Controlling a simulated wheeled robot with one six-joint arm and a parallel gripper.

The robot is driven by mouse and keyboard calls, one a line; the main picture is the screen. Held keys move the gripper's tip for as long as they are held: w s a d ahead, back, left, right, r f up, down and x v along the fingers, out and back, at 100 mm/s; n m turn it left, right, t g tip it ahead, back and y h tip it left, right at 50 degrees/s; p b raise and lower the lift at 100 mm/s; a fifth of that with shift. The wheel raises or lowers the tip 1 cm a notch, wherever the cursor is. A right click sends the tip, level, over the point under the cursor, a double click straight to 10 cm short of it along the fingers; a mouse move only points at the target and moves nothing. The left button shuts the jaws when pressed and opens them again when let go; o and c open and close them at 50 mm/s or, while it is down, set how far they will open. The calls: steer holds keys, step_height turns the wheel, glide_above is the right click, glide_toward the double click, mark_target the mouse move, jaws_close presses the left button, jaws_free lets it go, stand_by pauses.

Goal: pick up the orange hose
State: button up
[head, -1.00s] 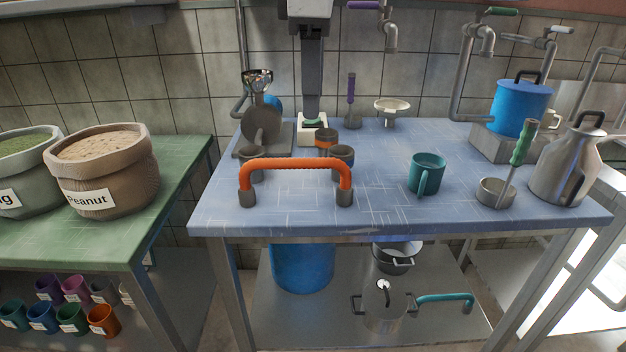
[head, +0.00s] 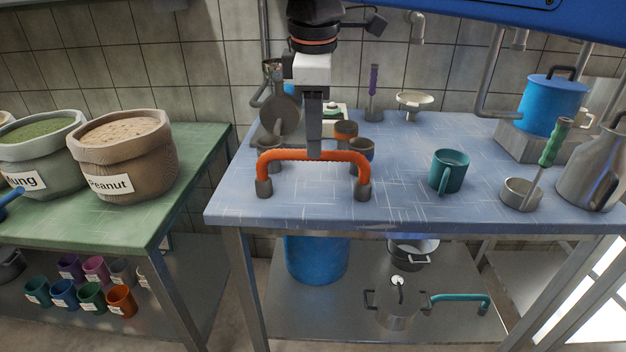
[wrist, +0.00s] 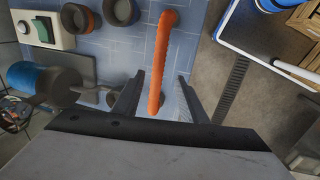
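The orange hose (head: 290,156) is a ribbed arch with a dark grey end fitting on each side. It stands upright on its two ends near the front edge of the blue table (head: 420,212). My gripper (head: 314,155) points down at the middle of the arch. In the wrist view the orange hose (wrist: 157,60) runs between the two fingers of my gripper (wrist: 160,80), with a gap on each side. The gripper is open. The head view shows the fingers edge-on, overlapping the hose's top.
Small dark cups with an orange-banded one (head: 346,134) stand close behind the hose. A teal mug (head: 449,172), a small metal cup (head: 521,194) and a metal jug (head: 592,175) stand to the right. A Peanut sack (head: 122,160) sits on the green table at left.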

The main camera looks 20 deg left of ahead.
steer(key=shift+w+a+f, duration=0.15)
steer(key=shift+w+f, duration=0.1)
steer(key=shift+f, duration=0.75)
steer(key=shift+w+a+f, duration=0.15)
steer(key=shift+w+f, duration=0.1)
steer(key=shift+f, duration=0.75)
steer(key=shift+w+a+f, duration=0.15)
steer(key=shift+w+f, duration=0.1)
steer(key=shift+f, duration=0.75)
jaws_close()
